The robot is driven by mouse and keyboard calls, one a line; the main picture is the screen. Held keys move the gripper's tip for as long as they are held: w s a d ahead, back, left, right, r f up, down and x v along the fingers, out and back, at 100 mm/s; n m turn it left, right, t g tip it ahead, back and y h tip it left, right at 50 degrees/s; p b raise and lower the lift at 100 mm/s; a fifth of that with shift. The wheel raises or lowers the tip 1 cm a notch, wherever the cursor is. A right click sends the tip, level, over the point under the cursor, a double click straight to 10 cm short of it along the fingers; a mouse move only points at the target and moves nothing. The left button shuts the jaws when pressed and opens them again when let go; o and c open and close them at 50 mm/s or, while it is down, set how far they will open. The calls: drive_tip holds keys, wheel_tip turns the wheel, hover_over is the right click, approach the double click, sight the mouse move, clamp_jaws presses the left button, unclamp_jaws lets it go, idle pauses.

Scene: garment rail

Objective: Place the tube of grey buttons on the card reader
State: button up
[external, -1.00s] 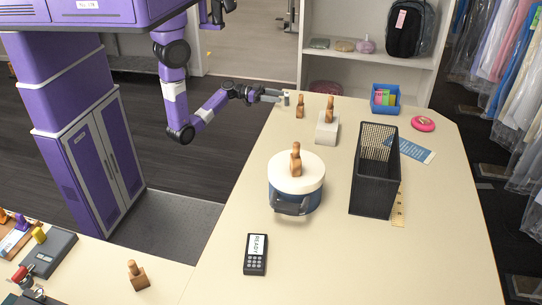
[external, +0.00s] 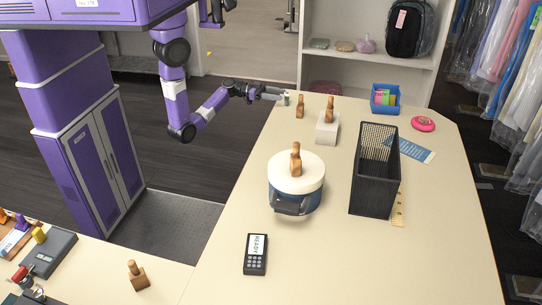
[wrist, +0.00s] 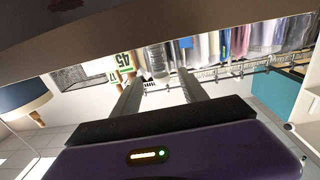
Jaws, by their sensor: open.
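The card reader (external: 256,254) is a dark handheld unit with a lit screen, lying on the table's near part. My gripper (external: 283,97) is at the table's far left edge in the external view, well away from the reader. A small grey upright thing (external: 286,99), likely the tube of grey buttons, is at its fingertips. In the wrist view a clear, ridged tube (wrist: 158,61) shows between the tips of my open gripper (wrist: 158,82). I cannot tell whether a finger touches it.
A wooden peg (external: 299,107) stands close right of my gripper; another tops a pale block (external: 326,131). A blue pot with a white lid (external: 297,188) and a black mesh basket (external: 374,180) stand mid-table. The table around the reader is clear.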

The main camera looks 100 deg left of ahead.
sight(287, 95)
drive_tip(key=w+p, duration=0.1)
drive_tip(key=w, duration=0.2)
drive_tip(key=shift+w+r, duration=0.1)
drive_tip(key=shift+w, duration=0.7)
clamp_jaws()
